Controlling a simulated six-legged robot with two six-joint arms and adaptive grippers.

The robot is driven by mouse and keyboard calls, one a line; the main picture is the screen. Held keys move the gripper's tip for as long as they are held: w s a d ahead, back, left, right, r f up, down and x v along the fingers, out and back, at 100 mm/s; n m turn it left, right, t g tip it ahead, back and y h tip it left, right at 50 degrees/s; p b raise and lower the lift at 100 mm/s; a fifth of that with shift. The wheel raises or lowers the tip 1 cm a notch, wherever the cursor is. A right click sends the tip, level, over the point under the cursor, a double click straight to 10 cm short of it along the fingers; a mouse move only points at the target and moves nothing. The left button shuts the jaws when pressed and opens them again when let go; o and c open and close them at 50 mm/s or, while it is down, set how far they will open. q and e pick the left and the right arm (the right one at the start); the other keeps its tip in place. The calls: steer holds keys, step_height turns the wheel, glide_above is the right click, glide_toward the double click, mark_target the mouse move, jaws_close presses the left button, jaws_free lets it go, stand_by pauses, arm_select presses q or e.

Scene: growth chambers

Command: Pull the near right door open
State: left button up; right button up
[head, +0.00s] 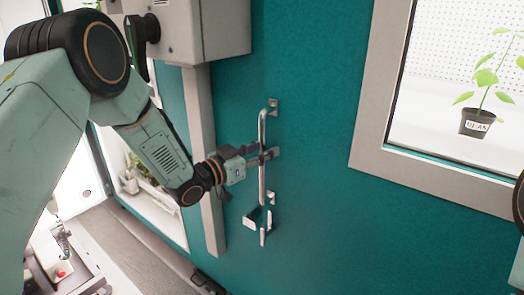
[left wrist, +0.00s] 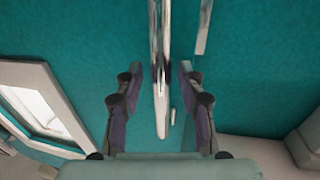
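The door (head: 318,110) is a teal panel that fills the middle of the head view and looks shut. Its handle (head: 262,185) is an upright silver bar on brackets. My left gripper (head: 264,156) is at the bar's middle. In the left wrist view, the handle (left wrist: 160,40) runs between the two fingers of the left gripper (left wrist: 157,88). The fingers are open, with a gap showing on each side of the bar. My right gripper is out of view; only part of my right arm shows at the right edge of the head view.
A grey-framed window (head: 368,130) is at the right, with a potted bean plant (head: 476,122) behind it. A grey box (head: 222,30) sticks out above the left arm. An upright grey strip (head: 203,150) stands left of the handle.

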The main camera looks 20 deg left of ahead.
arm_select(q)
steer(key=shift+w+d+f, duration=0.1)
steer(key=shift+w+d, duration=0.1)
steer(key=shift+d, duration=0.05)
steer(key=c, duration=0.3)
steer(key=shift+a, duration=0.2)
steer(key=c, duration=0.3)
steer(key=shift+s, duration=0.1)
jaws_close()
